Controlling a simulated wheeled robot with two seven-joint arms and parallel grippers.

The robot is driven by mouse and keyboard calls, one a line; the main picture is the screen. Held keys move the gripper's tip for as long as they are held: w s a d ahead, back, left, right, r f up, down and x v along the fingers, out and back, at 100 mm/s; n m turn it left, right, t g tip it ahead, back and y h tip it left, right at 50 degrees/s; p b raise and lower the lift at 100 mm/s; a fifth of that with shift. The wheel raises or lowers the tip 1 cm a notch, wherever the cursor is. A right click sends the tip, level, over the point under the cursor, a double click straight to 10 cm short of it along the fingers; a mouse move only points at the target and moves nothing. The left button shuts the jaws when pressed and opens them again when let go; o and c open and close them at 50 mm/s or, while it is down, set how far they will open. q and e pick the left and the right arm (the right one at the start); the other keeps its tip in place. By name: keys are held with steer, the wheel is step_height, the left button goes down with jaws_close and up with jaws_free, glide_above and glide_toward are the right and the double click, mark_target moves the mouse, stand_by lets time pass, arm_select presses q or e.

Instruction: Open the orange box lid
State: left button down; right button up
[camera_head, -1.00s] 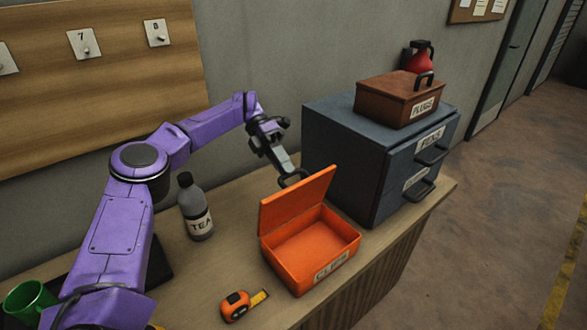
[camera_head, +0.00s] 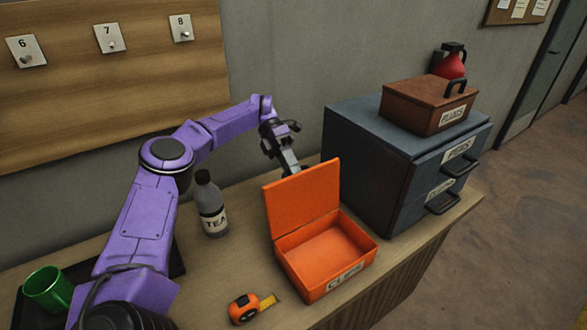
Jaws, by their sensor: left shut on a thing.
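The orange box (camera_head: 345,277) stands on the workbench with its front label facing out, and its inside looks empty. Its lid (camera_head: 302,198) is raised and stands up steeply at the back edge, inner face towards me. My left gripper (camera_head: 289,168) is behind the lid, at its top edge, reaching down from above. It is shut on the lid's handle, which is mostly hidden behind the lid along with the fingertips. My right gripper is not in view.
A grey TEA bottle (camera_head: 211,205) stands left of the box. A tape measure (camera_head: 248,307) lies in front. A blue drawer cabinet (camera_head: 365,165) with a brown box (camera_head: 425,102) on top stands close on the right. A green mug (camera_head: 48,289) is at far left.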

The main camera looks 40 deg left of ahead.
arm_select(q)
steer(key=c, duration=1.1)
jaws_free()
steer(key=shift+f, duration=0.45)
steer(key=shift+w+r, duration=0.1)
steer(key=shift+r, duration=0.1)
steer(key=s+d+r+b, duration=0.2)
steer(key=s+r+b, duration=0.1)
steer(key=r, duration=0.1)
steer(key=s+d+r+b, duration=0.3)
steer(key=s+r, duration=0.1)
steer(key=s+d+r+b, duration=0.3)
steer(key=s+r, duration=0.1)
steer(key=shift+s+d+r+b, duration=0.1)
steer(key=shift+s+r+b, duration=0.1)
steer(key=shift+r+b, duration=0.2)
steer(key=shift+d, duration=0.1)
